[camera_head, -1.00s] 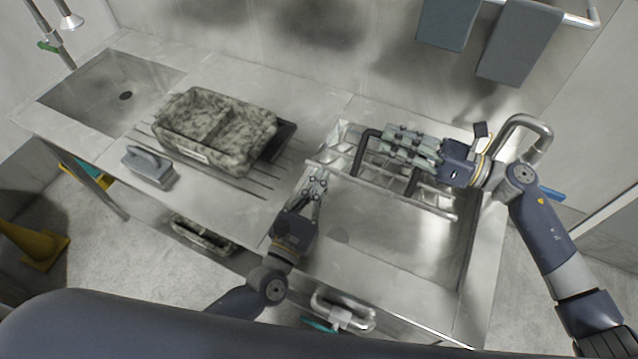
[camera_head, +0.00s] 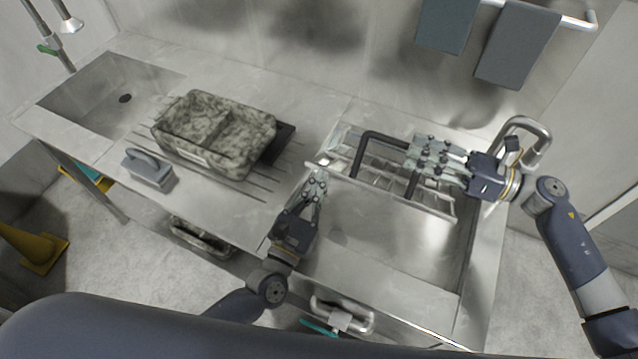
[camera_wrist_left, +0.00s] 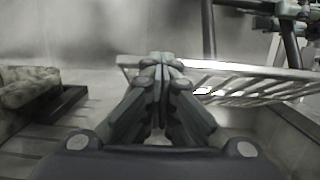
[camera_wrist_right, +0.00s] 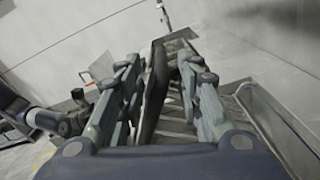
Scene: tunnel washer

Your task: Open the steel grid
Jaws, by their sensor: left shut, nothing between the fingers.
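The steel grid (camera_head: 437,198) lies over the back part of the right basin. Its front edge looks raised above the basin in the left wrist view (camera_wrist_left: 240,70). A black handle (camera_head: 384,138) stands up from the grid. My right gripper (camera_head: 412,155) is open at the handle's right end. In the right wrist view a dark bar (camera_wrist_right: 154,95) shows between its spread fingers; I cannot tell whether they touch it. My left gripper (camera_head: 320,174) is shut and empty by the grid's front left corner. I cannot tell whether its tips touch the grid.
A mottled two-part tub (camera_head: 246,145) stands on the ribbed counter at left, with a grey brush (camera_head: 150,172) in front. A bent steel pipe (camera_head: 525,124) rises right of the basin. Towels (camera_head: 515,45) hang behind. The basin's front part (camera_head: 390,240) is free.

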